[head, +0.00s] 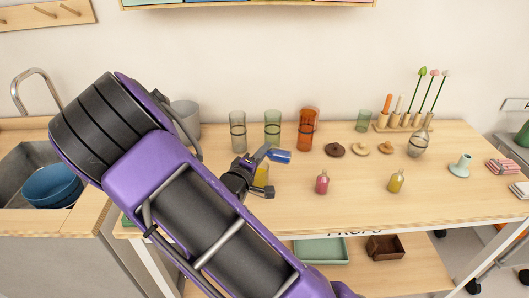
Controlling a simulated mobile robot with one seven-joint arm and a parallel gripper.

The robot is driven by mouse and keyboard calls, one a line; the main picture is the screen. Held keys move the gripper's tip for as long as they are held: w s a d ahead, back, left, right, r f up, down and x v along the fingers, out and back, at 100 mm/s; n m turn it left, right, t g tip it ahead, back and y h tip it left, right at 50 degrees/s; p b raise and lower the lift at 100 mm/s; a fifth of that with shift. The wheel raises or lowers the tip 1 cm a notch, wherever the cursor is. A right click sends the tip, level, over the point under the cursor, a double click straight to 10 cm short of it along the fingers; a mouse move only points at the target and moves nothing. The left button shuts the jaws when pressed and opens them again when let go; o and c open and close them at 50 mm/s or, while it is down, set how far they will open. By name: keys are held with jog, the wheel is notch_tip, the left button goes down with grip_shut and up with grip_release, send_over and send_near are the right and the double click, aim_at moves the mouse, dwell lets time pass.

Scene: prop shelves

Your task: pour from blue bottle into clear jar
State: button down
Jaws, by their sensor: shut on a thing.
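The small blue bottle (280,156) is tipped onto its side, roughly level, held at the end of my arm. My gripper (265,153) is shut on it, in front of the row of tall glasses; my own arm hides part of the gripper. A clear greyish tall vessel (237,132) stands upright just left of and behind the gripper. A rounded clear vessel (418,145) stands upright far to the right. I cannot tell which of the two is the clear jar. The bottle appears apart from both.
A green glass (272,128) and orange glasses (306,129) stand close behind the gripper. A yellow thing (262,175) is partly hidden by it. Pink (322,182) and yellow (396,181) bottles stand in front on the table (360,205), with bare wood between them.

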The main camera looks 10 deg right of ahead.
jog(key=shift+f, duration=0.1)
dwell(0.6)
dwell(0.5)
jog(key=shift+r+m+y, duration=0.3)
jog(key=shift+r+m, duration=0.25)
jog(key=shift+m, duration=0.15)
jog(key=shift+f, duration=0.4)
jog(key=shift+r, duration=0.3)
jog(key=shift+r+m+b, duration=0.2)
jog(key=shift+m+b, duration=0.2)
jog(key=shift+b, duration=0.35)
jog(key=shift+r+m+g+y+b, duration=0.3)
jog(key=shift+r+m+y+b, duration=0.35)
jog(key=shift+b, duration=0.35)
jog(key=shift+d+r+m+y, duration=0.1)
jog(key=shift+r+m+y, duration=0.3)
jog(key=shift+m, duration=0.45)
jog(key=shift+p, duration=0.4)
